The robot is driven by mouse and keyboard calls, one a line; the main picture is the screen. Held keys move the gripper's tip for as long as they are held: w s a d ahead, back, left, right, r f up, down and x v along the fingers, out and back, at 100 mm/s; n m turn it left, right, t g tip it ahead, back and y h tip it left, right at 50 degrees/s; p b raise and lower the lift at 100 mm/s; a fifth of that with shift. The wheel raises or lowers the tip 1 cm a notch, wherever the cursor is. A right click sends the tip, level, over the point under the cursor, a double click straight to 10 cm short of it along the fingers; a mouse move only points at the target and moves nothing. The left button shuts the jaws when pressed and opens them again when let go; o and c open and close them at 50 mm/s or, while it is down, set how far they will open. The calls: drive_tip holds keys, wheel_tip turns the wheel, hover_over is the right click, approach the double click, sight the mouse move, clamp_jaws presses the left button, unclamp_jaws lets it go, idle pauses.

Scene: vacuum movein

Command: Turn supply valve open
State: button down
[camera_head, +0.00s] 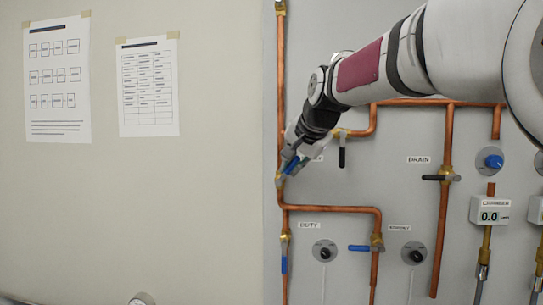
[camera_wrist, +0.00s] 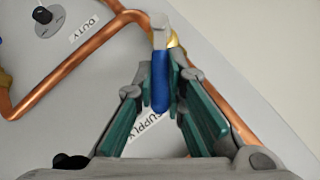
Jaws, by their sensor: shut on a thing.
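The supply valve's blue lever (camera_wrist: 160,82) stands between the two green-padded fingers of my gripper (camera_wrist: 161,78). My gripper is shut on it. The lever's pale metal end (camera_wrist: 159,34) meets the brass valve body (camera_wrist: 174,42) on the copper pipe. The SUPPLY label (camera_wrist: 146,126) lies just below, partly behind a finger. In the head view the blue lever (camera_head: 290,165) slants up and right from the vertical pipe, at an angle to it, and my gripper (camera_head: 289,162) partly covers it.
Below are the DUTY valve (camera_head: 284,264), its blue lever along the pipe, and a crosswise blue lever (camera_head: 359,248). The DRAIN valve (camera_head: 434,178) and another black lever (camera_head: 342,157) sit right of my gripper. The left wall holds two papers (camera_head: 57,78) and is otherwise clear.

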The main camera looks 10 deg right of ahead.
drive_tip(key=shift+a+r+g+h+p, duration=0.15)
drive_tip(key=shift+a+g+h+p, duration=0.15)
drive_tip(key=shift+h+p, duration=0.15)
drive_tip(key=shift+w+n, duration=0.1)
drive_tip(key=shift+n, duration=0.2)
drive_tip(key=c, duration=1.6)
unclamp_jaws()
drive_tip(key=shift+c, duration=0.2)
